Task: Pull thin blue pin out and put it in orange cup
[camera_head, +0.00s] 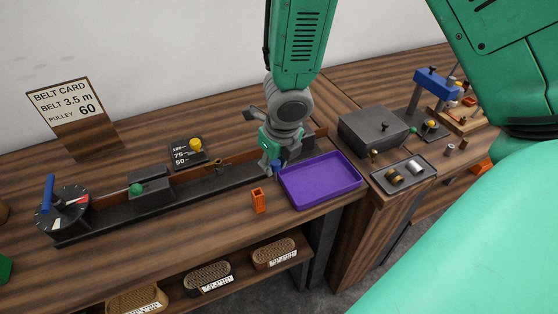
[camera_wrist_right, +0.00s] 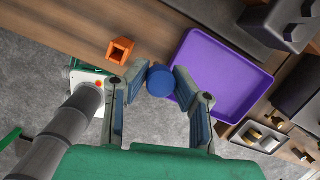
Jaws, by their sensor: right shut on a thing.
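The orange cup (camera_head: 259,200) stands upright on the bench in front of the dark rail and left of the purple tray. In the right wrist view the cup (camera_wrist_right: 120,50) is just beyond the left finger. My left gripper is not in view.
The purple tray (camera_head: 318,192) is empty beside the gripper. The long dark rail (camera_head: 100,222) carries a dial (camera_head: 62,212) with a blue handle at left. A grey box (camera_head: 372,131) and a small parts tray (camera_head: 415,182) stand at right.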

